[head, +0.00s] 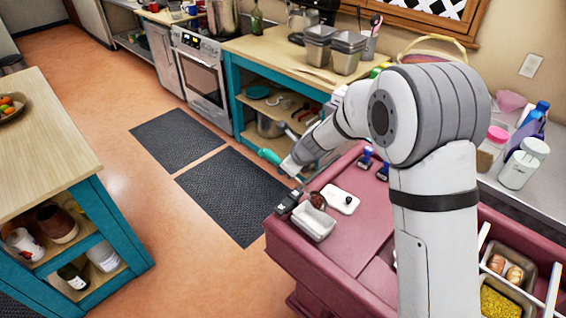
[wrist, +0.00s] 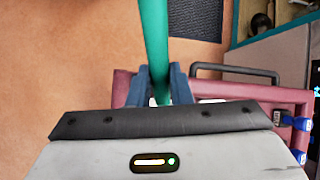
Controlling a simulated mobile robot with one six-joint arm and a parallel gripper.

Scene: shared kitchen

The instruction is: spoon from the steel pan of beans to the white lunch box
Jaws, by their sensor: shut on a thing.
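My gripper (head: 288,168) is shut on the teal handle of a spoon (head: 268,156); in the wrist view the handle (wrist: 154,40) runs up between the blue-grey fingers (wrist: 161,85). The spoon's far end shows as a dark brown lump (head: 317,201), apparently with beans, near the far rim of the white lunch box (head: 313,224). I cannot tell whether it touches the box. The box is open on the maroon cart top, and its inside looks pale and empty where visible. No steel pan of beans can be made out; my arm covers part of the cart.
A white lid-like slab (head: 342,198) with a small dark item lies beside the box. Pans of yellow food (head: 497,303) and brownish round food (head: 505,268) sit at lower right. Blue-capped stamps (head: 366,157) stand at the cart's far edge. Floor is clear left of the cart.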

